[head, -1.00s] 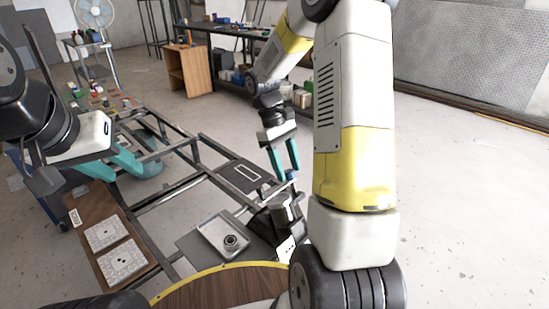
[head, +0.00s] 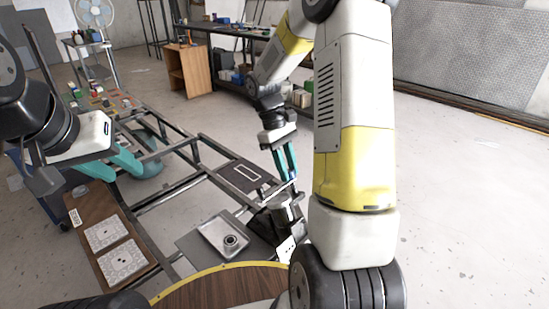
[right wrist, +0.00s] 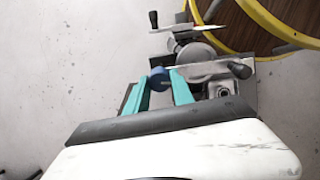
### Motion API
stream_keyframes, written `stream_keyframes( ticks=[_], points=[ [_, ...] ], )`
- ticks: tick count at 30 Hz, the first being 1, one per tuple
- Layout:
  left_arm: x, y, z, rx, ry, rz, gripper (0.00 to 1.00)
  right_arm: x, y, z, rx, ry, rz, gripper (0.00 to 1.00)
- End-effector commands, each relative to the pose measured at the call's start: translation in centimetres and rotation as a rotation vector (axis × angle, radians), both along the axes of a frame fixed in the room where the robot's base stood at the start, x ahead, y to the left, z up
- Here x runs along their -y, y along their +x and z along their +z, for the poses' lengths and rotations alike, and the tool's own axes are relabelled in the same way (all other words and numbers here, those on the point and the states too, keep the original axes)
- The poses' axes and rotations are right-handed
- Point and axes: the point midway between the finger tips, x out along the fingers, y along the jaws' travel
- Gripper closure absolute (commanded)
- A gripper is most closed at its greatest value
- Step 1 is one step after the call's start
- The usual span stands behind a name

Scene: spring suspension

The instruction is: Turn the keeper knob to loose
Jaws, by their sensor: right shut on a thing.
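The blue keeper knob (right wrist: 158,79) sits at the end of the metal fixture (right wrist: 197,55), between the teal fingertips of my right gripper (right wrist: 157,84) in the right wrist view. My right gripper (head: 290,178) is shut on the knob, coming down from above at the right of the frame in the head view. The knob is mostly hidden there by the fingers. Any marking of loose or tight on the knob is too small to read. My left gripper (head: 125,160) is over the left side of the frame, away from the fixture; its finger gap is unclear.
A metal tray (head: 222,238) with a round part (head: 231,240) lies left of the fixture. A brown board (head: 88,212) with white patterned plates lies at the left. Black handles (right wrist: 240,71) stick out beside the knob. A yellow-rimmed round wooden top (head: 215,290) is close in front.

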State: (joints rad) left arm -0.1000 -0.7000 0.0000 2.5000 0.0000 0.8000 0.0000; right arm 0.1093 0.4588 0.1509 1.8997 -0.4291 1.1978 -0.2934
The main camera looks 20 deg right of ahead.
Motion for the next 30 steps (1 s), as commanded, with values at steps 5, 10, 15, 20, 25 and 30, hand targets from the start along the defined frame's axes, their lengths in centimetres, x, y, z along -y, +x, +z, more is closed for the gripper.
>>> stream_keyframes(
  ticks=[5, 10, 15, 20, 25, 30],
  points=[
    [0.0, 0.0, 0.0, 0.0, 0.0, 0.0, 0.64, 0.0, 0.03, 0.05, -0.019, 0.032, 0.091, 1.0],
    [0.0, 0.0, 0.0, 0.0, 0.0, 0.0, 0.64, 0.03, 0.01, 0.07, -0.047, 0.08, 0.222, 1.0],
    [0.0, 0.0, 0.0, 0.0, 0.0, 0.0, 0.64, 0.01, 0.01, 0.08, -0.079, 0.135, 0.371, 1.0],
    [0.0, 0.0, 0.0, 0.0, 0.0, 0.0, 0.64, 0.01, 0.0, 0.09, -0.108, 0.185, 0.512, 1.0],
    [0.0, 0.0, 0.0, 0.0, 0.0, 0.0, 0.64, -0.01, -0.02, 0.09, -0.14, 0.24, 0.66, 1.0],
    [0.0, 0.0, 0.0, 0.0, 0.0, 0.0, 0.64, -0.02, -0.02, 0.1, -0.171, 0.294, 0.808, 1.0]
  ],
)
